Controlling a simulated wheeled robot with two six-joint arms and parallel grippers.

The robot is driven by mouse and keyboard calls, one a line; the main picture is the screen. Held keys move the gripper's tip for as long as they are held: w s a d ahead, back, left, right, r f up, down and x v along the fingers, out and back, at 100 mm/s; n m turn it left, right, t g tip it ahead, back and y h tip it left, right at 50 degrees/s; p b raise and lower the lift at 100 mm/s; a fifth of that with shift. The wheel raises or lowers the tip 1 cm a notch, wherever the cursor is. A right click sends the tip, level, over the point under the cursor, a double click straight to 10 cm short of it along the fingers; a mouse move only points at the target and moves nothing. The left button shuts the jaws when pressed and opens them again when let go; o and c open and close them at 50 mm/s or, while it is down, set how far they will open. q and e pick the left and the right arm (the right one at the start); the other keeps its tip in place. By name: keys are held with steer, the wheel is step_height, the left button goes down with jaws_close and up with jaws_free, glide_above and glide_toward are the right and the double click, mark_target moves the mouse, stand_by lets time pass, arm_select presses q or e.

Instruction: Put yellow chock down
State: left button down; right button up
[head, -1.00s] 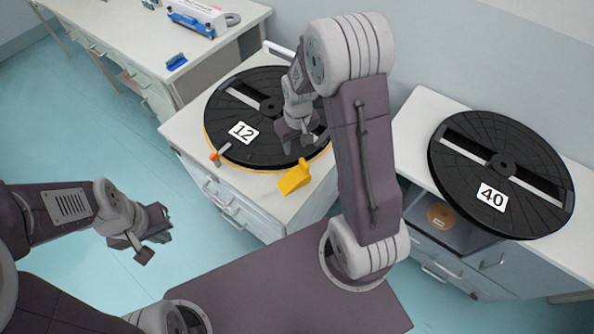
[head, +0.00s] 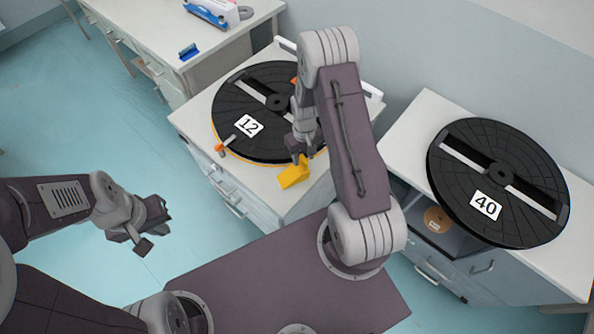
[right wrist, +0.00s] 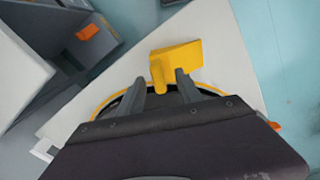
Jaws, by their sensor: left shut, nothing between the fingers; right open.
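The yellow chock (head: 293,173) lies on the white cabinet top at the near edge of the black reel marked 12 (head: 240,92). It also shows in the right wrist view (right wrist: 180,60), just ahead of the fingertips. My right gripper (head: 303,152) is open at the chock. In the right wrist view its two fingers (right wrist: 161,80) stand apart, with the chock's narrow end between their tips; I see no clear contact. My left gripper (head: 146,236) is shut and empty, over the floor at the left.
A black reel marked 40 (head: 490,180) lies on the right cabinet, above an open compartment with a brown disc (head: 437,219). An orange-tipped lever (head: 221,149) sits at the reel 12 rim. A bench (head: 235,38) with a blue block (head: 188,52) stands at the back left.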

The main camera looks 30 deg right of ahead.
mark_target(304, 159)
steer(key=f, duration=0.3)
steer(key=shift+w+d+f, duration=0.1)
steer(key=shift+d+f, duration=0.1)
jaws_close()
steer(key=shift+r, duration=0.1)
stand_by(1.1)
